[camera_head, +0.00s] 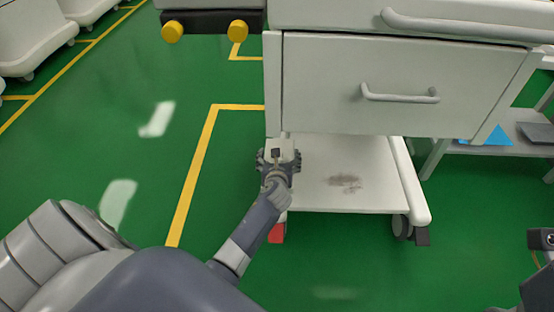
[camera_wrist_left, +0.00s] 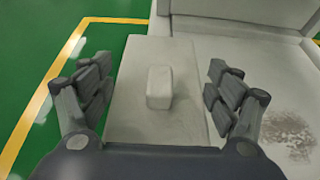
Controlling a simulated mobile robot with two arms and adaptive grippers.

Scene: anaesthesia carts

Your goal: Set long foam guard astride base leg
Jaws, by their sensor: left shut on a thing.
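The long foam guard (camera_wrist_left: 125,115) is a pale grey block with a raised knob on top. It shows between my left fingers in the left wrist view. My left gripper (camera_wrist_left: 158,92) is shut on it, with the fingers at its two sides. In the head view my left gripper (camera_head: 279,158) is low at the left edge of the cart's base. The left base leg is mostly hidden by my gripper and arm, so I cannot tell whether the guard rests on it. The right base leg (camera_head: 408,182) is bare and white. My right gripper's fingers are not in view.
The white cart's drawer (camera_head: 330,90) overhangs the base shelf (camera_head: 325,190), which has a dark smudge. A red part (camera_head: 277,233) shows by the front left of the base. A low grey table (camera_head: 505,140) stands right. Green floor is open at left.

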